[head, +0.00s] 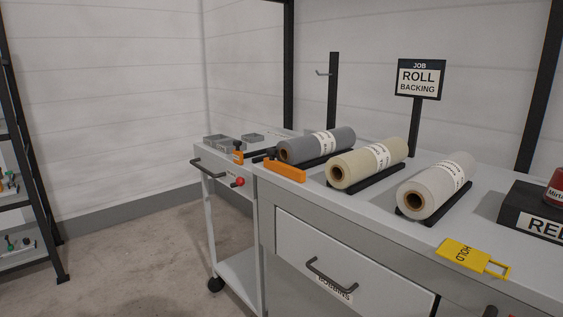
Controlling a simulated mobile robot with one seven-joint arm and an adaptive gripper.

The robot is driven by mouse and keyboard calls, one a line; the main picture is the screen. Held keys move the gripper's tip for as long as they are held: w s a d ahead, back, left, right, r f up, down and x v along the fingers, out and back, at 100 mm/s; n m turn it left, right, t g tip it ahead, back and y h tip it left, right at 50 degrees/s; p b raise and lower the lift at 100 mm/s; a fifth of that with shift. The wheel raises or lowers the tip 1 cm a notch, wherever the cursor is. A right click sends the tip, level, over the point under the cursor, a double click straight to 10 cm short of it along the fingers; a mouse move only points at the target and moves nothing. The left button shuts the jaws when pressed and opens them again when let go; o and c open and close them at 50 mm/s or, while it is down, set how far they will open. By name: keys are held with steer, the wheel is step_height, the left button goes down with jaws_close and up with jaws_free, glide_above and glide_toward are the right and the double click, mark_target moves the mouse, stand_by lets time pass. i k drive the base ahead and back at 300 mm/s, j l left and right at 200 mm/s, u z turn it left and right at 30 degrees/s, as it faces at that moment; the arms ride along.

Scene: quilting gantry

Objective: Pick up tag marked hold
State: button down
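The yellow tag (462,255) marked "HOLD" lies flat on the grey worktop, close to its front edge at the right. Its lettering reads upside down from here. A yellow open loop (499,268) sticks out from its right end. Nothing covers the tag. My gripper is not in view.
Grey, cream and white rolls (432,186) rest on black cradles behind the tag. A dark block (533,210) with a red item stands at right. An orange tool (285,171) lies farther left. A "ROLL BACKING" sign (418,78) stands behind. A drawer (345,262) is below.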

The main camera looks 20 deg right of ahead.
mark_target(466, 256)
steer(key=l+z, duration=0.1)
steer(key=z, duration=0.8)
steer(key=l+z, duration=0.15)
steer(key=z, duration=0.3)
